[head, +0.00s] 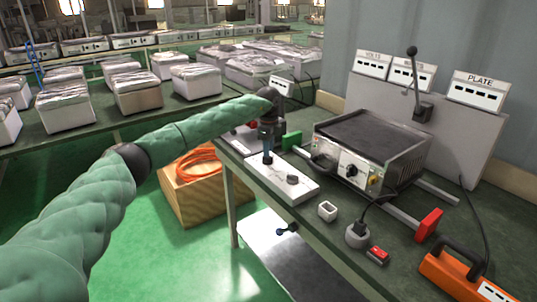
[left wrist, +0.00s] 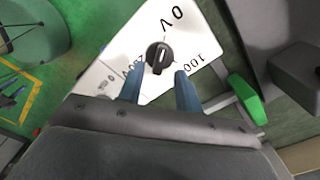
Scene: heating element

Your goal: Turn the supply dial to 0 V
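The supply is a white box (head: 275,172) near the left edge of the workbench. Its round dark dial (head: 292,179) shows in the head view. In the left wrist view the black dial (left wrist: 158,57) sits on a white face marked "0 V" at the top, "100" to the right and a partly covered "200 V" at lower left. I cannot tell surely which mark the knob points to. My left gripper (head: 267,160) is over the box, pointing down. Its blue fingers (left wrist: 160,84) are apart, with nothing between the tips; the dial appears just beyond them. My right gripper is not in view.
A metal-cased unit (head: 370,147) with a front knob stands behind the box. A green block (head: 292,140) is close to my left gripper. A white square ring (head: 327,211), a plug (head: 357,235), a red switch (head: 377,255) and an orange case (head: 462,274) lie to the right.

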